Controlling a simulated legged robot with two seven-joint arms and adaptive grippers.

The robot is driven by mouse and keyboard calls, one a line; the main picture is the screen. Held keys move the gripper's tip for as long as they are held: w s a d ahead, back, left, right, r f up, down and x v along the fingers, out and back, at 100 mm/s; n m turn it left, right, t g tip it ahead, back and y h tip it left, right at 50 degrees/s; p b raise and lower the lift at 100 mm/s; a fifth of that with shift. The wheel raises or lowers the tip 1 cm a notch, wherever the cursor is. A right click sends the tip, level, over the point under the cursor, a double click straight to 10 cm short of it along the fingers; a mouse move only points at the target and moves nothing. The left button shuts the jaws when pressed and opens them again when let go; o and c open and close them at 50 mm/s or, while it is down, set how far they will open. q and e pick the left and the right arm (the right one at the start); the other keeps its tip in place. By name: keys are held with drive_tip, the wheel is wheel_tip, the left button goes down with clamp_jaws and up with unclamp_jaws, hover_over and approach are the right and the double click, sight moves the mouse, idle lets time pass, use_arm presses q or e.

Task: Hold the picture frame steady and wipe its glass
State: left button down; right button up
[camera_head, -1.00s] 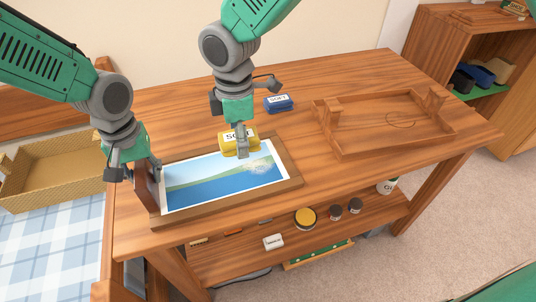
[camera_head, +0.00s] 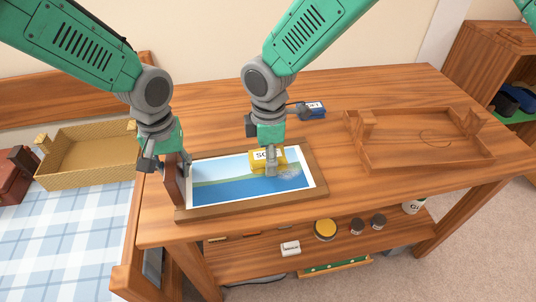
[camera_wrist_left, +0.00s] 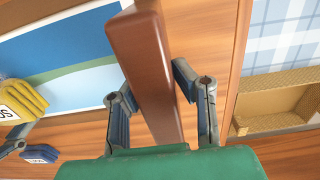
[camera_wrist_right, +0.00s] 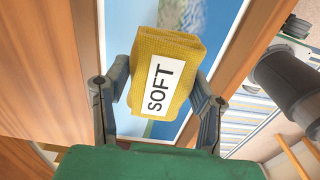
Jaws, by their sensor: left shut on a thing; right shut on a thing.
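The picture frame (camera_head: 313,191) lies flat on the wooden table, with a blue and green landscape under its glass (camera_head: 235,190). A whitish smudge (camera_head: 291,172) shows on the right part of the glass. My left gripper (camera_head: 170,166) is shut on an upright brown wooden piece at the frame's left edge; this piece (camera_wrist_left: 140,50) fills the middle of the left wrist view. My right gripper (camera_head: 271,160) is shut on a yellow cloth pad (camera_wrist_right: 183,50) labelled SOFT. The pad is over the glass beside the smudge; exact contact is hard to tell.
A blue labelled pad (camera_head: 312,111) lies behind the frame. A wooden tray (camera_head: 400,157) stands on the table at the right. A wicker basket (camera_head: 85,160) is at the left. Jars and small items, including a yellow-lidded jar (camera_head: 325,229), sit on the lower shelf.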

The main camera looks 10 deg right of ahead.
use_arm(q)
drive_tip(key=shift+s+a+f, duration=0.1)
drive_tip(key=shift+f, duration=0.1)
use_arm(e)
drive_tip(key=shift+f, duration=1.25)
drive_tip(key=shift+d, duration=0.15)
